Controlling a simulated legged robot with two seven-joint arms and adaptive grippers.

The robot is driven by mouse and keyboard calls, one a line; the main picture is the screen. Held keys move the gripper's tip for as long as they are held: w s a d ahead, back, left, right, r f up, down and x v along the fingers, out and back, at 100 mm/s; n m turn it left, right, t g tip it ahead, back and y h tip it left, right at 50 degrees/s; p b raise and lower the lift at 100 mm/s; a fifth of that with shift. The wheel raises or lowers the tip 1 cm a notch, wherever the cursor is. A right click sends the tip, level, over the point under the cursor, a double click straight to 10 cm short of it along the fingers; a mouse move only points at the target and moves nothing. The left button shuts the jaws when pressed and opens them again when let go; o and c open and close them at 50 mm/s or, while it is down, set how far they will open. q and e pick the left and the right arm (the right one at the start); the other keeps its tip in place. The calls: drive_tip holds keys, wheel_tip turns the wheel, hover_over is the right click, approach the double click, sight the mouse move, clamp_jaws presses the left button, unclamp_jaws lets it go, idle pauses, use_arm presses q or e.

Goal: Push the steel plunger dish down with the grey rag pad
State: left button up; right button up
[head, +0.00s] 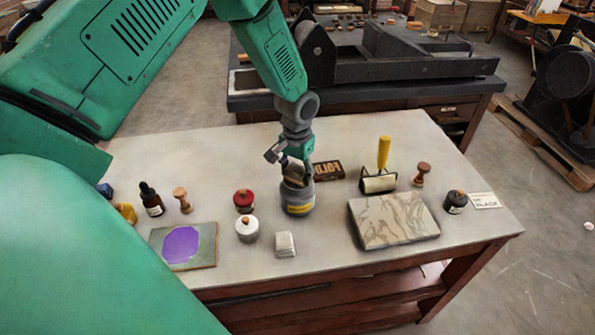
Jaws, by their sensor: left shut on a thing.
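The plunger can (298,201) is a dark grey round can with a yellow label, upright near the middle of the table. My left gripper (294,166) is directly above it, pointing down, shut on a small pale piece that I take to be the grey rag pad (292,173). The pad is at the can's top, but I cannot tell whether it touches the steel plunger dish. The dish is mostly hidden behind the gripper and pad. My right gripper is not in view.
A pale folded block (285,244), a white jar (247,229) and a red jar (243,201) stand in front and left. A carved block (392,220) and a yellow-handled roller (380,180) are to the right. A purple-inked slab (184,246) lies at left.

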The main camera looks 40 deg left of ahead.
use_arm(q)
drive_tip(key=shift+r+p, duration=2.8)
drive_tip(key=shift+r, duration=0.7)
drive_tip(key=shift+f, duration=0.15)
